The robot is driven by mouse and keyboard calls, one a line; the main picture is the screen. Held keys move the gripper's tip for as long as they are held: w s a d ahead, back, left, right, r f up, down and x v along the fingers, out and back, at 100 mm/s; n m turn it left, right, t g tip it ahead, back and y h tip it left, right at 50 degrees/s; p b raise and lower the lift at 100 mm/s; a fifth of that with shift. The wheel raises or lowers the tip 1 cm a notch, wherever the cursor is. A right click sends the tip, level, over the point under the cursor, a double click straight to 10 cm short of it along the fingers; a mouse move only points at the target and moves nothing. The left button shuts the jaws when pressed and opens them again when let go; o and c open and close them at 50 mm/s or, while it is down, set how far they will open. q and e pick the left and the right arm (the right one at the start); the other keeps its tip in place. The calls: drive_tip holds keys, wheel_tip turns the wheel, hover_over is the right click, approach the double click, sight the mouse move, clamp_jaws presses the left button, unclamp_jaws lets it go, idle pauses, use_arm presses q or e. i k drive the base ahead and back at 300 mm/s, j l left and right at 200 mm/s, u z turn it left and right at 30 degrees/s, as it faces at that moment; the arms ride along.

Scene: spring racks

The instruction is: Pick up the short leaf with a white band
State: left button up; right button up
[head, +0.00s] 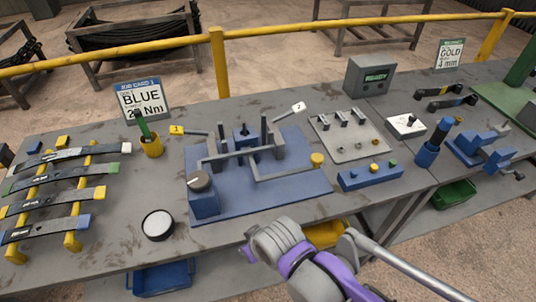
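Several dark spring leaves lie across a yellow rack (73,241) at the left of the bench. The farthest leaf, the white-banded leaf (75,154), has a white band at its right end; it looks about as long as the others. The nearer leaves show green (62,174), yellow (55,201) and blue (45,229) marks. My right gripper (255,243), on a grey and purple arm from the lower right, is over the bench's front edge, well right of the rack and apart from the leaves. Its fingers are not clear. My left gripper is not in view.
A blue fixture (295,185) with grey posts and a knob fills the middle bench. A round white-topped pot (158,225) and a yellow cup (151,146) stand between it and the rack. A blue job card (142,98) stands behind.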

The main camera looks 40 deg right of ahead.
sight(79, 150)
drive_tip(key=i+z, duration=0.15)
drive_tip(key=z, duration=0.3)
drive_tip(key=i+j+z, duration=0.15)
drive_tip(key=z, duration=1.15)
drive_tip(key=u, duration=2.15)
drive_tip(key=z, duration=1.8)
drive_tip(key=j, duration=0.35)
